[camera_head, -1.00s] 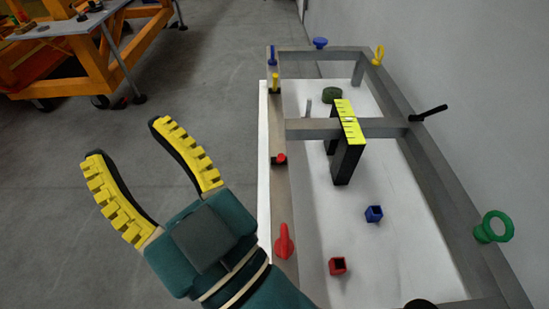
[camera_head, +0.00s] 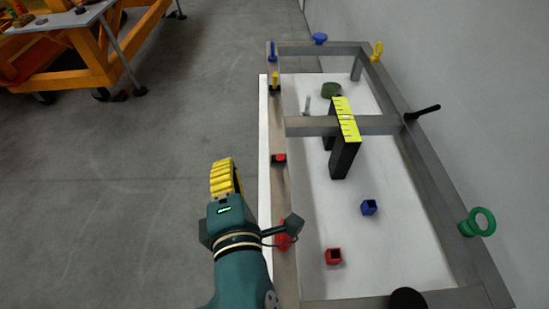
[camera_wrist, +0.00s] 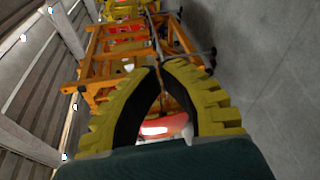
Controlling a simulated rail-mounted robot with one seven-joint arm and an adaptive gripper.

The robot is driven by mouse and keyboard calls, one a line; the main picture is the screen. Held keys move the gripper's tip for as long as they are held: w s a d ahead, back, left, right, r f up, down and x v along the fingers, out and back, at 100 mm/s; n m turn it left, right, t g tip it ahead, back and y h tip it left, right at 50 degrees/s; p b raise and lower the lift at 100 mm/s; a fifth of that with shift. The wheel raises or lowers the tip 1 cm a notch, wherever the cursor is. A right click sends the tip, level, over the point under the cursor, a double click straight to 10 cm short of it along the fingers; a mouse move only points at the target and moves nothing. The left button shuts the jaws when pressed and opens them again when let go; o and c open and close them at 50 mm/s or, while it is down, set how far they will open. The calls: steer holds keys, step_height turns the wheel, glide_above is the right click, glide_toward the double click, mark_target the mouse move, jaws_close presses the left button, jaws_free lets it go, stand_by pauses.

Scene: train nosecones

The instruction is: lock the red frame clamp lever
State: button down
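The red clamp lever (camera_head: 281,236) is on the left rail of the grey frame (camera_head: 281,205), at the near end in the head view. A dark part on my wrist side partly hides it. My gripper (camera_head: 222,162) is left of that rail, over the floor, pointing away from me. Its fingers overlap in the head view. In the wrist view the yellow-backed fingertips (camera_wrist: 162,66) come close together, and I cannot tell whether they touch. A red and white thing (camera_wrist: 165,128) shows between the fingers; I cannot tell what it is or how far off.
A smaller red knob (camera_head: 280,158) sits farther along the left rail. An orange cart (camera_head: 110,55) is at far left. The floor (camera_head: 110,200) between is clear.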

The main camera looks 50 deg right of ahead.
mark_target(280, 158)
steer(key=s+a+f+n+g+h+p, duration=0.2)
steer(key=s+f+n+g+p, duration=0.2)
steer(key=s+n+p, duration=0.6)
steer(key=n+g+p, duration=0.1)
steer(key=p, duration=0.3)
steer(key=shift+s, duration=0.35)
steer(key=shift+d+f, duration=0.1)
steer(key=shift+f, duration=0.05)
steer(key=shift+g, duration=0.3)
steer(key=x, duration=1)
steer(key=shift+d+b, duration=0.1)
steer(key=shift+b, duration=0.25)
steer(key=shift+w+d+r, duration=0.75)
steer(key=shift+d+r, duration=0.05)
steer(key=shift+d, duration=0.25)
steer(key=shift+w+d+r, duration=0.15)
steer(key=shift+w+d, duration=0.1)
steer(key=shift+d, duration=0.15)
steer(key=shift+r+p, duration=0.1)
steer(key=shift+p, duration=0.35)
